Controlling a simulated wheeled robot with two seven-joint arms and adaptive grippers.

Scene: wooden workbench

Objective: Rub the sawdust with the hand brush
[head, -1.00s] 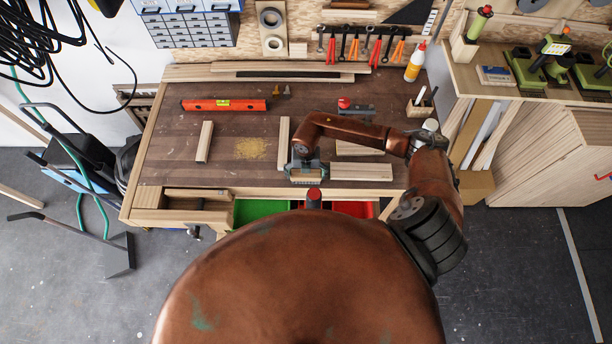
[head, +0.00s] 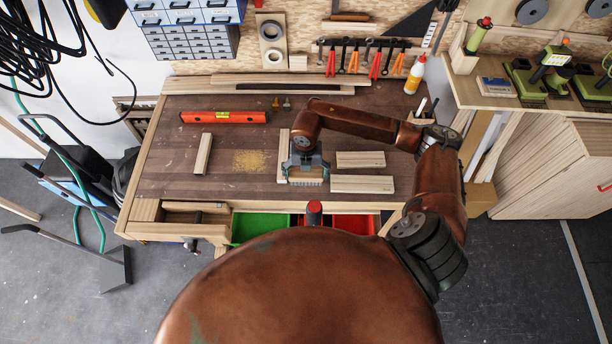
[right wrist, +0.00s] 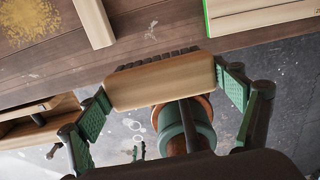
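The sawdust (head: 251,161) is a flat yellowish patch on the brown bench top, left of my right gripper. It also shows at the upper left of the right wrist view (right wrist: 28,22). My right gripper (head: 304,170) is over the front part of the bench, fingers down, shut on the hand brush (head: 305,181). In the right wrist view the brush's pale wooden body (right wrist: 160,84) lies between the two green finger pads, with dark bristles along its far edge. The brush is apart from the sawdust. My left gripper is out of view.
A wooden strip (head: 283,150) stands between sawdust and brush, partly hidden by my gripper. Another block (head: 203,153) lies left of the sawdust. Two blocks (head: 361,160) (head: 362,184) lie right of the gripper. A red level (head: 223,117) lies farther back.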

